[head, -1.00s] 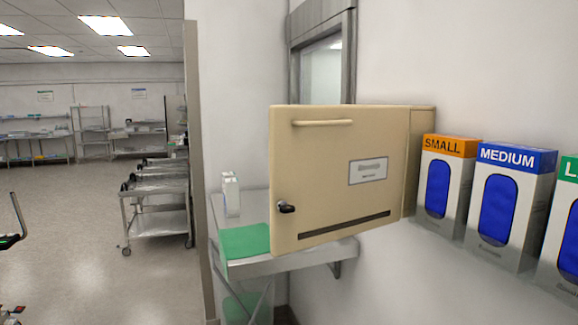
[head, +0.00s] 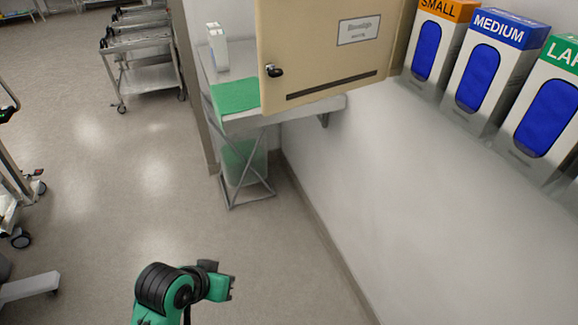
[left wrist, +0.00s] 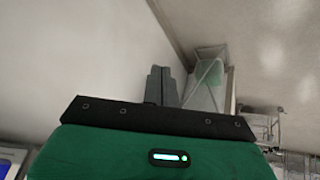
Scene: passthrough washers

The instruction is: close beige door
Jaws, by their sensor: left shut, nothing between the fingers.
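The beige door (head: 320,60) is at the top of the head view, with its upper part cut off. It stands swung out from the wall, with a dark latch (head: 275,71) near its free left edge, a label and a dark slot along the bottom. Its right side meets a beige frame (head: 401,38) on the wall. My left arm shows low in the head view, green and black, below and apart from the door. My left gripper (left wrist: 161,86) shows in the left wrist view, its grey fingers together and empty. My right gripper is not in view.
A metal stand (head: 300,112) with a green mat (head: 237,95) stands below and behind the door. Glove boxes, including a blue-topped one (head: 490,75), hang on the wall at right. Metal carts (head: 145,70) stand at back left. The floor between is clear.

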